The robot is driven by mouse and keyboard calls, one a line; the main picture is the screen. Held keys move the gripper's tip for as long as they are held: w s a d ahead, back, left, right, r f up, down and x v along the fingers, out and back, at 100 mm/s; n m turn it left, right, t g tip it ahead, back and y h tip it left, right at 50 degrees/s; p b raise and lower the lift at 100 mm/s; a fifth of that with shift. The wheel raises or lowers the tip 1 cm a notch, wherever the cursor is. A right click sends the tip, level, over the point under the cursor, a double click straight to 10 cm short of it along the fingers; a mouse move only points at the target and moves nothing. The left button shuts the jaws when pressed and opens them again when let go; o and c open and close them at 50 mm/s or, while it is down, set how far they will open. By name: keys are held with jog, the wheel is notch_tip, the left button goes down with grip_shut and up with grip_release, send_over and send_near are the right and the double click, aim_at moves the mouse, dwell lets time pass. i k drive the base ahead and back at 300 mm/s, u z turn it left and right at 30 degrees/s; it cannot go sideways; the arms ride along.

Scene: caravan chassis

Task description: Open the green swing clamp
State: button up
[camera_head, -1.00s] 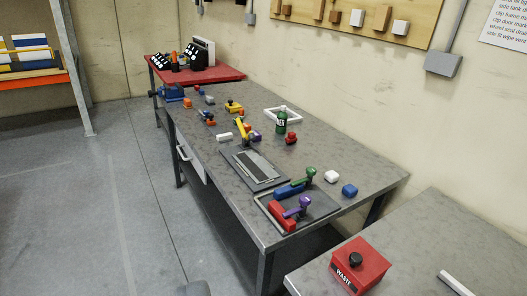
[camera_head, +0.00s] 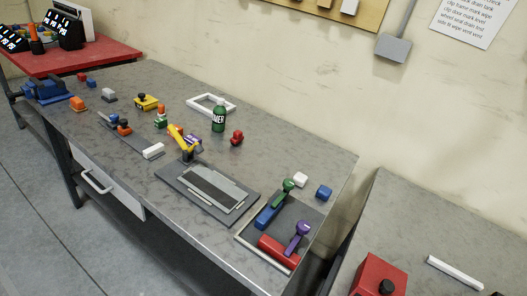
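A green-handled piece (camera_head: 287,186), which looks like the green swing clamp, stands by the blue block (camera_head: 268,215) in a grey tray (camera_head: 246,240) near the bench's right end. Its knob is raised on a stem. I cannot tell whether it is open or closed. A purple-handled piece (camera_head: 299,232) stands beside it, by a red block (camera_head: 278,250) in the same tray. My gripper is not in view.
A yellow clamp-like piece (camera_head: 186,144) stands at the far end of a dark plate (camera_head: 243,205). A green bottle (camera_head: 219,117), red piece (camera_head: 237,138), white block (camera_head: 300,179) and blue block (camera_head: 323,192) stand nearby. A red box (camera_head: 376,277) sits on the right bench.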

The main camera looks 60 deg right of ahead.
aim_at(288, 186)
jog(key=z, duration=0.35)
jog(key=i, duration=1.1)
jog(key=z, duration=0.45)
